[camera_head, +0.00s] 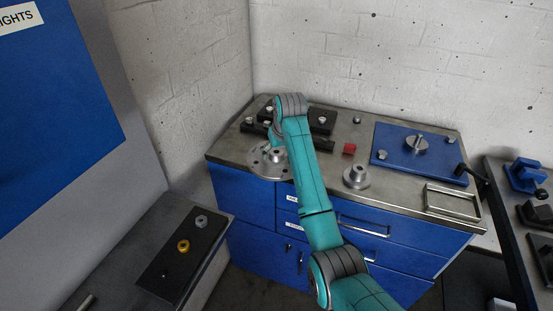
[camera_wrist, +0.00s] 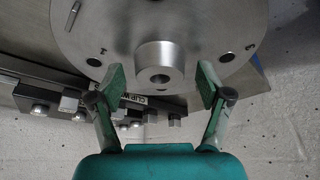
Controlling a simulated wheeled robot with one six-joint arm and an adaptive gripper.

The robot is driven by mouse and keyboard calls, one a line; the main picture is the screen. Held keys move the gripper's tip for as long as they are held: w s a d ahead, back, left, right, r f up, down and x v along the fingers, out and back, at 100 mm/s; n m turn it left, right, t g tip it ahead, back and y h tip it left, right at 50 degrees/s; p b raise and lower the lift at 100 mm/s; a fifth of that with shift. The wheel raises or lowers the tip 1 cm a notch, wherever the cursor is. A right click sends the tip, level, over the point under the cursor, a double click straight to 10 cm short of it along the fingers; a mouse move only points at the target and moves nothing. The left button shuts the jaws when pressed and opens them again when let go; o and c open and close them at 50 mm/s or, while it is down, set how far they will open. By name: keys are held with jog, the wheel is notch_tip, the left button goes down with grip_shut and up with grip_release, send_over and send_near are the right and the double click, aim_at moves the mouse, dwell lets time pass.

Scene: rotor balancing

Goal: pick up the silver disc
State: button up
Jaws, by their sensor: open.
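The silver disc (camera_head: 262,166) lies at the left front of the steel-topped bench in the head view, partly behind my arm. In the wrist view the silver disc (camera_wrist: 95,30) fills the top, with a raised round hub that has a hole in it and small numbers and holes in its face. My gripper (camera_wrist: 160,84) is open, its two green-padded fingers to the left and right of the hub's lower part, with gaps on both sides. It holds nothing.
A smaller silver flanged piece (camera_head: 356,177) and a red block (camera_head: 349,149) stand right of my arm. A blue plate (camera_head: 400,158) with a silver knob lies further right. A dark bar with bolts (camera_head: 322,143) is behind the disc. An open metal tray (camera_head: 452,203) sits at front right.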

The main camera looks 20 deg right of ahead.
grip_shut()
jog(key=shift+r, duration=0.15)
jog(key=shift+r, duration=0.1)
notch_tip(320, 180, up, 10)
dwell(0.6)
